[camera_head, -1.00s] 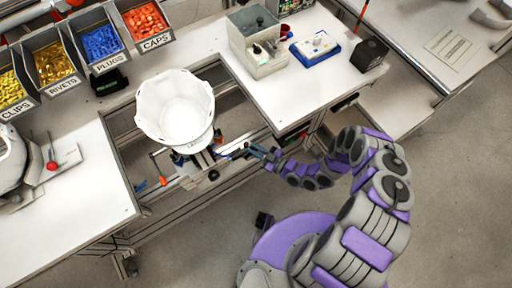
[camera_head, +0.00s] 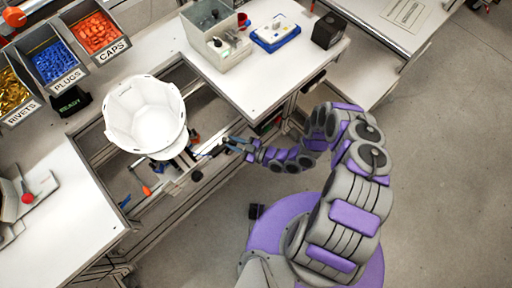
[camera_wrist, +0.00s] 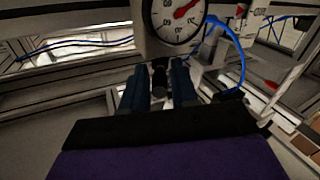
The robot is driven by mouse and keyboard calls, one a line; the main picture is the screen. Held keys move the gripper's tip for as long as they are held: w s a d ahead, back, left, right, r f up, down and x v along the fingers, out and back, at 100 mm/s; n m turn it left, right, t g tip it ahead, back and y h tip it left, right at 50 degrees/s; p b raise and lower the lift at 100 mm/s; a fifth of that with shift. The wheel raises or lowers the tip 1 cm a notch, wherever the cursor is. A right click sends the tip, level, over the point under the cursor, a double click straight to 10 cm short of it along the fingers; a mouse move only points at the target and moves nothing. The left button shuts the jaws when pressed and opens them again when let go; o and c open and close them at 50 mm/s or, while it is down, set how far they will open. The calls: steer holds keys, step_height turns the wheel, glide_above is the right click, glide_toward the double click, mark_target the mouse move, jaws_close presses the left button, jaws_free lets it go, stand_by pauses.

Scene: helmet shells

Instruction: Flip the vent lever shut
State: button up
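The white helmet shell (camera_head: 146,113) sits open side up on a fixture in the gap between two benches. My gripper (camera_head: 222,146) is at the right of that fixture, below and right of the shell. In the wrist view my gripper (camera_wrist: 161,90) has its two dark fingers apart, with a visible gap. A small black part (camera_wrist: 159,74) shows between or behind the fingers; I cannot tell whether they touch it. A round gauge (camera_wrist: 175,20) with a red needle is just beyond the fingertips. I cannot clearly identify the vent lever in either view.
A blue hose (camera_wrist: 240,55) curves right of the gauge, near a red-tipped part (camera_wrist: 271,85). Bins of plugs (camera_head: 50,60) and caps (camera_head: 97,33) stand at the upper left. A clear box (camera_head: 213,35) and blue tray (camera_head: 275,33) are on the right bench (camera_head: 262,85).

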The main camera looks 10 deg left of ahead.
steer(key=v, duration=1.7)
steer(key=shift+d+p, duration=0.2)
steer(key=shift+p, duration=0.1)
